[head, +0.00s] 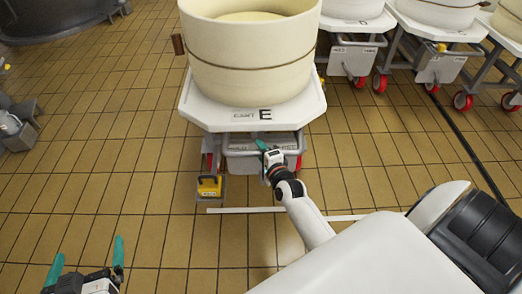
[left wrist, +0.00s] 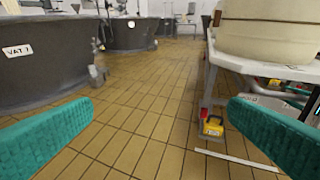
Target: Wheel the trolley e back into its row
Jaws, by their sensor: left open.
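Trolley E (head: 196,112) stands upright on the tiles at the middle top, with a white top lettered E and a cream tub (head: 250,55) on it. It also shows at the right of the left wrist view (left wrist: 270,68). My right gripper (head: 262,146) is at the grey box (head: 240,148) under the trolley's front edge; its fingers are small and partly hidden, so its grip is unclear. My left gripper (head: 88,262) is low at the left, well away from the trolley; its teal fingers are wide apart and empty in the left wrist view (left wrist: 160,138).
Other trolleys with red wheels (head: 350,55) stand in a row at the top right. A yellow block (head: 209,186) sits by trolley E's front left corner. A white strip (head: 240,210) lies on the floor. Dark vats (left wrist: 45,60) stand at left; the tiles between are clear.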

